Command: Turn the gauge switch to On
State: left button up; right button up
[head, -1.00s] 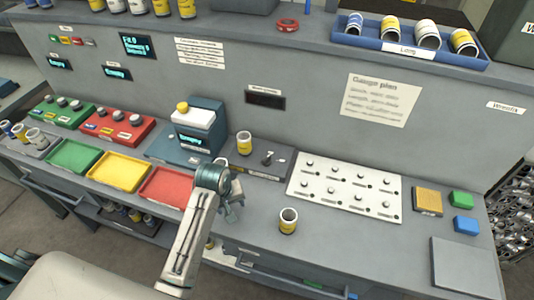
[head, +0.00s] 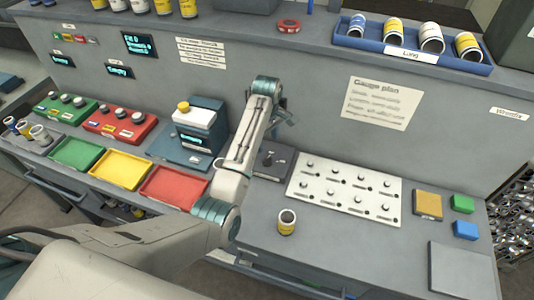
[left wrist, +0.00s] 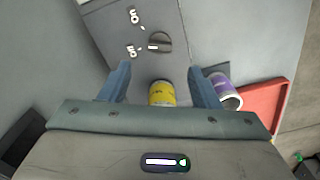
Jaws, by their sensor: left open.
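The gauge switch is a dark round knob (left wrist: 159,42) on a grey plate, with two white labels beside it in the left wrist view. In the head view its plate (head: 270,161) shows just right of my left arm, partly hidden. My left gripper (head: 280,120) is raised above the bench behind the plate. In the left wrist view its two blue fingers (left wrist: 159,75) are spread apart, with the knob beyond their tips. I cannot make out which label the knob points to. My right gripper is not in view.
A yellow can (left wrist: 162,93) shows between the fingers, apparently below them, and a purple-banded can (left wrist: 227,94) lies right of it. A white panel of small knobs (head: 345,188) is right of the switch. Another can (head: 287,222) stands in front.

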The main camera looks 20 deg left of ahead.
aim_at(267, 158)
pick_arm(q)
notch_tip(267, 158, down, 7)
jog(key=shift+p, duration=1.05)
jog(key=shift+f, duration=0.6)
jog(key=c, duration=1)
